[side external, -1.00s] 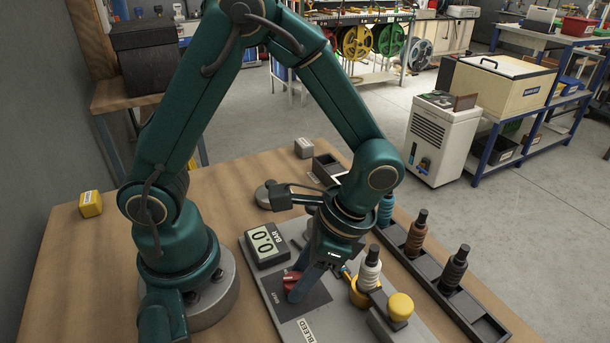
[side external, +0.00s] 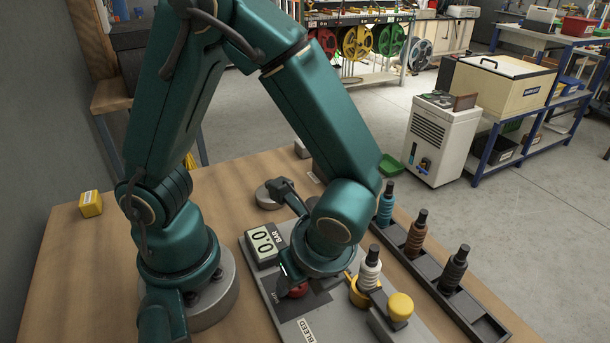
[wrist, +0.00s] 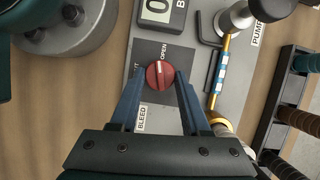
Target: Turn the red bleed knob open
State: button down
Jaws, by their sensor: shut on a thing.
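The gauge (side external: 264,246) marked BAR reads 0.0.
A yellow-capped fitting (side external: 400,307) stands on the panel. A black rack (side external: 463,300) holds several ribbed fittings.

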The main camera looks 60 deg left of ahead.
aim_at(300, 305)
jog(key=shift+s+m+t, duration=0.1)
jog(key=shift+m+t, duration=0.5)
jog(key=shift+m, duration=1)
jog(key=shift+c, duration=1.9)
grip_release()
jog(key=shift+r, duration=0.1)
jog(key=shift+v, duration=2.5)
jog(key=shift+s, duration=0.1)
jog(key=shift+a, duration=0.1)
